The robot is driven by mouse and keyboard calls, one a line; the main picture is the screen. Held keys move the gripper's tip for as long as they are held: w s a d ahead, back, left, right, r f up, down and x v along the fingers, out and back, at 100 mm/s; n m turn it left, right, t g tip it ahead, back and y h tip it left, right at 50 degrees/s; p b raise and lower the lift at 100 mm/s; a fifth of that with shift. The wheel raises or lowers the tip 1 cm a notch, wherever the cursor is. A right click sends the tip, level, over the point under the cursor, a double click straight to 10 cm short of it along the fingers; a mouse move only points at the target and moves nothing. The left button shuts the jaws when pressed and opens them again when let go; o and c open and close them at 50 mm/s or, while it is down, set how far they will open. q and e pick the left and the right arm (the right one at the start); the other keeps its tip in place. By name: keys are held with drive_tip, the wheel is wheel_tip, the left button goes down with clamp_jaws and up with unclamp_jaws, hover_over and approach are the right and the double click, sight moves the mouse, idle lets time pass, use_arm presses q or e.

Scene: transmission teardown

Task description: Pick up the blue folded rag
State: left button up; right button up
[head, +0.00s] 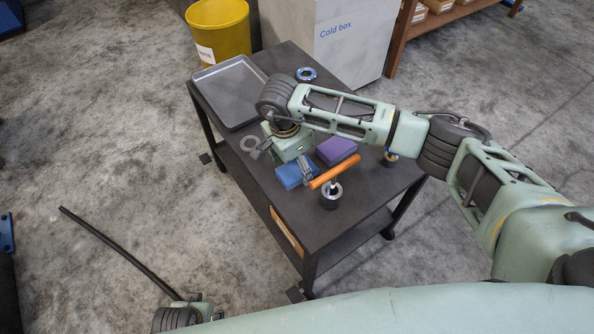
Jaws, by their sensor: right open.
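The blue folded rag (287,178) lies flat on the dark table, near its left edge. My right gripper (283,158) is over the table just behind the rag, pointing down and open. Its green body hides much of its fingers, and I cannot tell how high it is above the rag.
A purple folded rag (338,150) lies right of my right gripper. A dark cylindrical part (331,197) stands in front of the hammer. A yellow bin (219,35) and cold box (335,50) stand behind.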

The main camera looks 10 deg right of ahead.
sight(296, 169)
drive_tip(key=shift+d+f, duration=0.1)
drive_tip(key=shift+f, duration=0.7)
use_arm(q)
drive_tip(key=shift+w+r, duration=0.15)
drive_tip(key=shift+r, duration=0.1)
use_arm(e)
drive_tip(key=shift+r, duration=0.1)
drive_tip(key=c, duration=1.1)
drive_tip(key=shift+w+r, duration=0.1)
drive_tip(key=shift+r, duration=0.15)
use_arm(q)
drive_tip(key=f, duration=0.1)
drive_tip(key=s+f+p, duration=0.1)
drive_tip(key=shift+s+a+f, duration=0.1)
drive_tip(key=shift+s+f, duration=0.1)
drive_tip(key=shift+f, duration=0.2)
use_arm(e)
wheel_tip(296, 169, up, 10)
drive_tip(key=shift+f, duration=0.25)
